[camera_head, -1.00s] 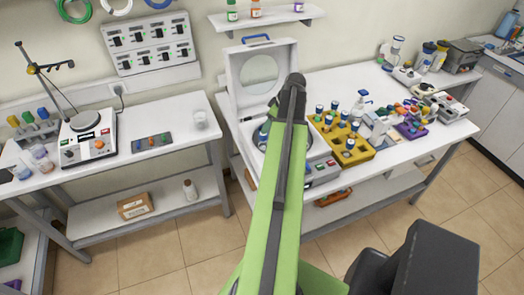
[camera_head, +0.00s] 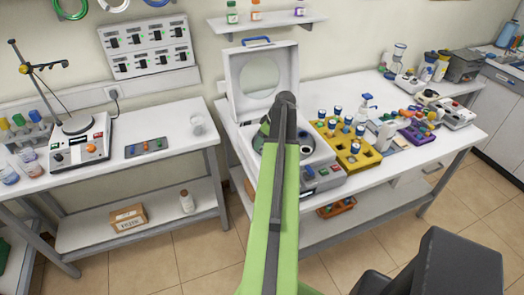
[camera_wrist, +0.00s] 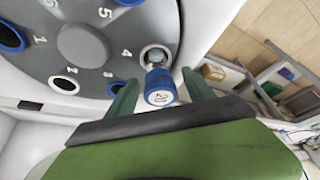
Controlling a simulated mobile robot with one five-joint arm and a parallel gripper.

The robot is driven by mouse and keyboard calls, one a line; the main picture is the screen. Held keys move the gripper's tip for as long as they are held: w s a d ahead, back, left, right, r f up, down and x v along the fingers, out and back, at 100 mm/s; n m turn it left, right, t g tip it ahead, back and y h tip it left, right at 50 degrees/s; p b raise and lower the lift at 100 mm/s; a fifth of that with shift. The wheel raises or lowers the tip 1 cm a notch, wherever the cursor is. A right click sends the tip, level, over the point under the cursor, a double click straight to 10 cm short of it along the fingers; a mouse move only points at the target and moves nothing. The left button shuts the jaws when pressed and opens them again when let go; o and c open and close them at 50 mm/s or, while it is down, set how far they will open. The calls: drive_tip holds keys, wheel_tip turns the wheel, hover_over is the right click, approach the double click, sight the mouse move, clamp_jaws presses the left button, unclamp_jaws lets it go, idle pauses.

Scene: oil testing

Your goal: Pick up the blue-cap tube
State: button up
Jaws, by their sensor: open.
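In the wrist view a blue-cap tube (camera_wrist: 160,90) stands at the hole marked 4 of a grey numbered rotor (camera_wrist: 84,45). Its blue cap bears a white label and faces the camera. My gripper (camera_wrist: 161,80) is open, with one green finger on each side of the tube. I cannot tell whether either finger touches it. In the head view my arm hides the gripper and much of the open white centrifuge (camera_head: 322,152). Several other blue-capped tubes (camera_head: 355,147) stand in a yellow rack (camera_head: 345,155) right of it.
The centrifuge's raised lid (camera_head: 236,75) stands behind my arm. Other rotor holes with blue rims (camera_wrist: 10,38) lie beside the tube. A purple rack (camera_head: 417,135) and other lab items crowd the right bench. A hot plate (camera_head: 82,142) is on the left bench.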

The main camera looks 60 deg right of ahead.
clamp_jaws()
drive_tip(key=shift+r, duration=0.15)
wheel_tip(320, 180, up, 10)
drive_tip(key=p, duration=1)
